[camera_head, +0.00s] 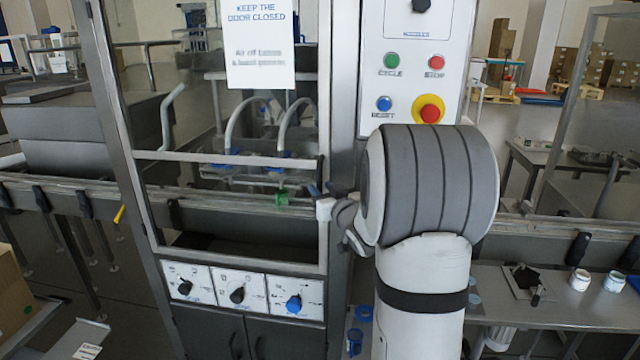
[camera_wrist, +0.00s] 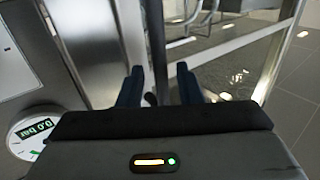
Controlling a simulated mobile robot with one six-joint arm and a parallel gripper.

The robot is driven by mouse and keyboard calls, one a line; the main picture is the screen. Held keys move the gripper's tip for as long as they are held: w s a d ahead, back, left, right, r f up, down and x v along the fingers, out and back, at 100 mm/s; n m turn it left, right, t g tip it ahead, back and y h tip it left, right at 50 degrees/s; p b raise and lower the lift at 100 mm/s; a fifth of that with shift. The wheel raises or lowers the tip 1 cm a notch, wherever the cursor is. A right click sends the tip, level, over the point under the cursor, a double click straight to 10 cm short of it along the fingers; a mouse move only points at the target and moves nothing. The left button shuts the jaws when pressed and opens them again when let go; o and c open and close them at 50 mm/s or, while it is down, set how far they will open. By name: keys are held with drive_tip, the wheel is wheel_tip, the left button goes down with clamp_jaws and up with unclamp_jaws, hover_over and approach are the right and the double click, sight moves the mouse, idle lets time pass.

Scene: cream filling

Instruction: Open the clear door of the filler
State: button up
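The filler's clear door (camera_head: 235,213) fills the metal-framed front of the machine in the head view and looks closed. A white notice (camera_head: 260,45) about keeping the door closed is on its upper part. My gripper (camera_head: 321,188) is at the door's right-hand edge, partly hidden by my own arm. In the wrist view, its two dark blue fingers (camera_wrist: 160,88) are spread apart.
A control panel (camera_head: 415,65) with coloured buttons is above my arm. Three knobs (camera_head: 237,294) sit below the door. A conveyor (camera_head: 60,190) runs out to the left. A round gauge (camera_wrist: 33,130) shows at left in the wrist view. White jars (camera_head: 579,280) stand on a table at right.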

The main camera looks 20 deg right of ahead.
drive_tip(key=shift+w, duration=1.2)
clamp_jaws()
